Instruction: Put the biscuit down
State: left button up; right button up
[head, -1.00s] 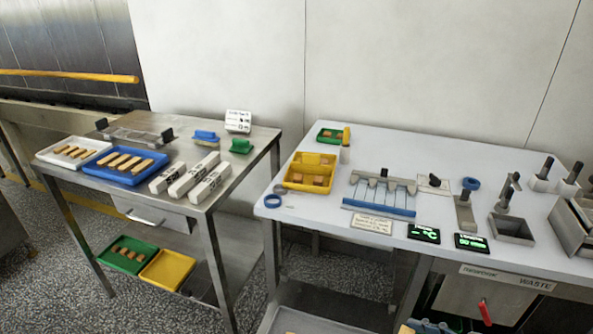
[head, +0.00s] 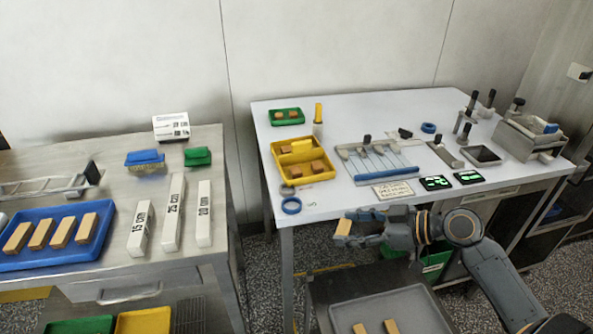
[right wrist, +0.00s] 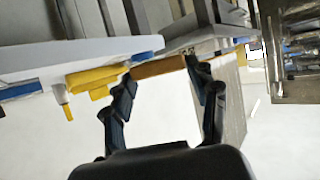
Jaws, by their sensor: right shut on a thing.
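My right gripper (head: 352,227) is shut on a tan biscuit (head: 343,228) in front of the white table, above the grey lower tray. In the right wrist view the biscuit (right wrist: 158,69) spans the gap between the two fingertips. A yellow divided tray (head: 298,149) with several biscuits lies on the white table, behind and left of the gripper. A blue tray (head: 60,262) with several biscuits lies on the steel table at left. My left gripper is out of view.
A grey tray (head: 420,318) with biscuits sits low in front. White length blocks (head: 204,215) stand on the steel table. A slotted fixture (head: 395,172), a blue tape ring (head: 291,206) and displays (head: 435,183) occupy the white table. A small green tray (head: 275,117) lies at its back left.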

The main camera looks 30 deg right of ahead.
jog(key=w+d+r+m+t+h, duration=0.2)
jog(key=w+d+r+m, duration=0.15)
jog(key=d+r, duration=0.7)
jog(key=p, duration=0.3)
send_over(330, 193)
jog(key=s, duration=0.1)
jog(key=shift+n, duration=0.35)
jog(key=f, duration=0.8)
jog(key=shift+d+f, duration=0.25)
jog(key=shift+f, duration=0.1)
jog(key=shift+w+a+f, duration=0.1)
jog(key=shift+w+f, duration=0.2)
jog(key=shift+f, duration=0.2)
jog(key=f, duration=0.2)
jog(key=f+p, duration=0.1)
jog(key=shift+w+a+f, duration=0.1)
jog(key=shift+w+a, duration=0.05)
jog(key=shift+w, duration=0.1)
jog(key=shift+f, duration=0.25)
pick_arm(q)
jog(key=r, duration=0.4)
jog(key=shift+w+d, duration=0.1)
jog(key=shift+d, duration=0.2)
